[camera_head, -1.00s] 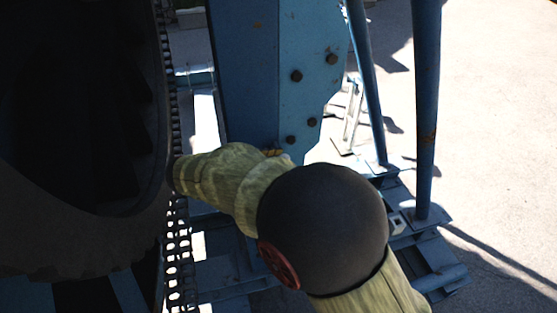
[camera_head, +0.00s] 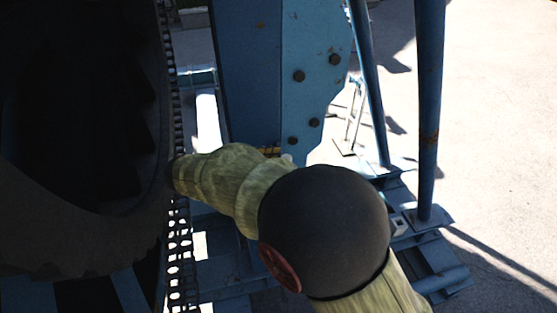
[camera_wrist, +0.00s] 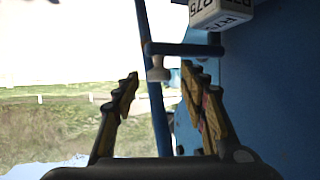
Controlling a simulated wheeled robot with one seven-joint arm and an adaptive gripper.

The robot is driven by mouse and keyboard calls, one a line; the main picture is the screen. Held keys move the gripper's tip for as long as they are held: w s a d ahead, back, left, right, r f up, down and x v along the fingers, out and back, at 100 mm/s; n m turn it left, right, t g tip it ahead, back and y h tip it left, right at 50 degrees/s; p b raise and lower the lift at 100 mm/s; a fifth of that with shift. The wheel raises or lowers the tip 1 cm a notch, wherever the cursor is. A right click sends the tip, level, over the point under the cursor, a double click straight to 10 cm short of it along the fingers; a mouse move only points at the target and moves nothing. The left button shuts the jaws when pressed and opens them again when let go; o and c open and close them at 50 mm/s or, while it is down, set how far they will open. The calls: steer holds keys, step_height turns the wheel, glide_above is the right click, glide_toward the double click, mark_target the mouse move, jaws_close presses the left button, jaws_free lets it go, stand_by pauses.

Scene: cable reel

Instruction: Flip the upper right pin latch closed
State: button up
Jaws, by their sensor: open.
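In the wrist view my gripper (camera_wrist: 160,80) is open, one finger on each side of the picture, with nothing held. A blue horizontal bar (camera_wrist: 184,49) crosses just beyond the fingertips, from a thin blue post to the blue panel side. A pale knob-like piece (camera_wrist: 158,73) hangs below the bar's left end, appearing between the fingertips. This bar and knob look like the pin latch, but I cannot tell for sure, nor whether they touch a finger. In the head view my arm hides the gripper, and no latch can be made out.
A blue panel (camera_wrist: 275,90) fills the wrist view's right side, close to the right finger. A white lettered box (camera_wrist: 219,12) sits above. In the head view, the dark reel (camera_head: 85,235) is left, a bolted blue upright (camera_head: 305,60) in the middle, and blue posts (camera_head: 427,110) right.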

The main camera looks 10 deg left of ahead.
steer(key=v, duration=1.1)
steer(key=shift+s+a, duration=0.2)
steer(key=shift+s, duration=0.05)
